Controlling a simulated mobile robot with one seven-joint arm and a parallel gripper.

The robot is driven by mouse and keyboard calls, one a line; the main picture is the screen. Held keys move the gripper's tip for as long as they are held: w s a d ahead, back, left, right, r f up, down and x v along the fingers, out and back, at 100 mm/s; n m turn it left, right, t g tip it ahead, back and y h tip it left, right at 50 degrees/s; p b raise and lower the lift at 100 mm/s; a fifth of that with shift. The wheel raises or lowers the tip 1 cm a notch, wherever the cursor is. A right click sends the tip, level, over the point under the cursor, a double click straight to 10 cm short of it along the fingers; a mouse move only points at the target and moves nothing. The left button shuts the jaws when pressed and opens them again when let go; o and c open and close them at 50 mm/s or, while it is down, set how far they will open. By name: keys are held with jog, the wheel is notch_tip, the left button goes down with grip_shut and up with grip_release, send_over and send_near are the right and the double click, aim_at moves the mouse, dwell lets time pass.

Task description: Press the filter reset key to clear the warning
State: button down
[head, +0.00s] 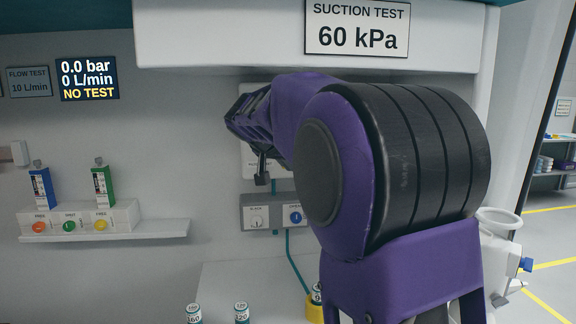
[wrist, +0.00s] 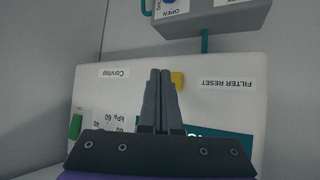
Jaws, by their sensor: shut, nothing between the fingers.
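The white suction panel (wrist: 225,105) shows upside down in the wrist view, with a FILTER RESET label (wrist: 227,84). In the head view my gripper (head: 262,180) is in front of the panel (head: 250,160), which my arm mostly hides. The warning display is mostly hidden by my gripper.
A green button (wrist: 75,127) is on the same panel. A grey box with knobs (head: 258,215) is mounted below it, with a teal hose. A shelf (head: 110,231) with flow units is at left. Small canisters (head: 241,312) stand on the counter below.

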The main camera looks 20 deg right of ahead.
jog(key=shift+w, duration=0.15)
dwell(0.4)
jog(key=shift+w+d, duration=0.1)
jog(key=shift+w, duration=0.2)
jog(key=shift+w+d, duration=0.1)
jog(key=shift+w, duration=0.35)
dwell(0.7)
jog(key=shift+s, duration=0.15)
jog(key=shift+s+a+b, duration=0.2)
jog(key=shift+s+b, duration=0.5)
jog(key=shift+s, duration=0.05)
jog(key=shift+s, duration=0.1)
jog(key=shift+s+a+b, duration=0.25)
jog(key=shift+s+b, duration=0.1)
jog(key=shift+s, duration=0.85)
jog(key=shift+s+a+b, duration=0.25)
jog(key=shift+s+b, duration=0.05)
jog(key=shift+s, duration=0.85)
